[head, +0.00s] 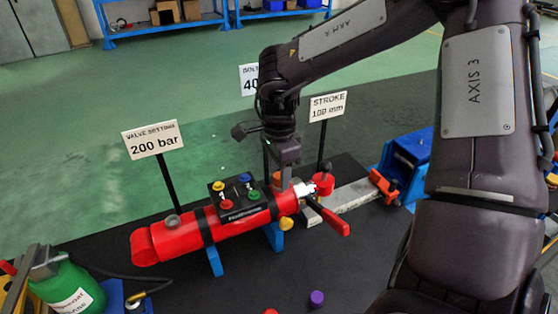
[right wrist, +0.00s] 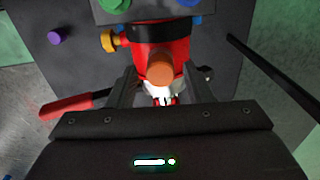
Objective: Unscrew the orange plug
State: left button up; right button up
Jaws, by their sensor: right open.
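The orange plug (right wrist: 160,70) stands on top of the red cylinder (right wrist: 152,35) near its rod end, in the middle of the right wrist view. In the head view the red cylinder (head: 180,237) lies on blue stands, and a bit of the orange plug (head: 276,179) shows by the fingers. My right gripper (right wrist: 162,78) is open, with one finger on each side of the plug and gaps visible on both sides. In the head view my right gripper (head: 285,175) points down over the cylinder's right end. My left gripper is not in view.
A black block with coloured caps (head: 238,199) sits on the cylinder. A red-handled lever (head: 328,217) sticks out at the rod end, and a yellow knob (head: 286,224) on the near side. Sign posts stand behind, including the 200 bar sign (head: 153,139). A purple cap (head: 317,298) lies in front.

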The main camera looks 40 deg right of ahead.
jog(key=m+b, duration=0.1)
jog(key=m, duration=0.3)
jog(key=shift+f, duration=0.15)
jog(key=shift+m, duration=0.9)
jog(key=m+b, duration=0.1)
jog(key=m, duration=0.2)
jog(key=m+b, duration=0.1)
jog(key=m, duration=0.1)
jog(key=shift+m, duration=0.3)
jog(key=shift+m+b, duration=0.4)
jog(key=shift+m, duration=2)
jog(key=shift+c, duration=0.5)
